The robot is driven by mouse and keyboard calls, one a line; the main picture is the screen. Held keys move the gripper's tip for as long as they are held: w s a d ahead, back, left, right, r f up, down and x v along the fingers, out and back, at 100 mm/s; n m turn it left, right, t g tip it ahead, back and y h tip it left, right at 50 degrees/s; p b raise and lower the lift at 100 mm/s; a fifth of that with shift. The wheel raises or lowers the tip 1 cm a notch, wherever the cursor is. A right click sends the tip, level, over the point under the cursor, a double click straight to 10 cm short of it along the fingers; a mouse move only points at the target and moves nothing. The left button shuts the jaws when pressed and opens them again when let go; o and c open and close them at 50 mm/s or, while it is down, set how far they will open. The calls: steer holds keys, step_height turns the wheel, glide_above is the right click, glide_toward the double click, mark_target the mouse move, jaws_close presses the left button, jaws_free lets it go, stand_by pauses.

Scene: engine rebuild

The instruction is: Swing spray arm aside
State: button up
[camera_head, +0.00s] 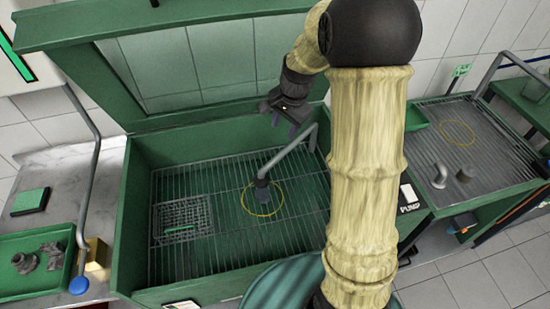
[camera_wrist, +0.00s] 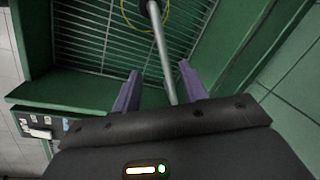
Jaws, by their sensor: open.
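The spray arm (camera_head: 290,155) is a grey bent pipe inside the green parts washer. It rises at the right side of the basin and slopes down to a dark nozzle (camera_head: 262,184) over a yellow ring on the grate. My gripper (camera_head: 284,124) is open and empty, above the rear of the basin, left of the pipe's upper bend. In the wrist view the pipe (camera_wrist: 161,50) runs between the two purple fingers of my gripper (camera_wrist: 160,88) as seen from above. I cannot tell how far below the fingers it lies.
The washer's raised lid (camera_head: 90,85) stands behind the basin. A wire basket (camera_head: 182,220) sits on the grate at left. A green tray (camera_head: 15,283) with metal parts lies on the left counter. A second grated station (camera_head: 490,165) stands at right. The basin's front is clear.

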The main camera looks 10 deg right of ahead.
mark_target(274, 159)
steer(key=w+f, duration=0.1)
steer(key=f, duration=0.4)
steer(key=w+a+f+p, duration=0.1)
steer(key=f, duration=0.5)
steer(key=a+f, duration=0.1)
steer(key=f, duration=0.4)
steer(key=shift+w+f+p, duration=0.4)
jaws_close()
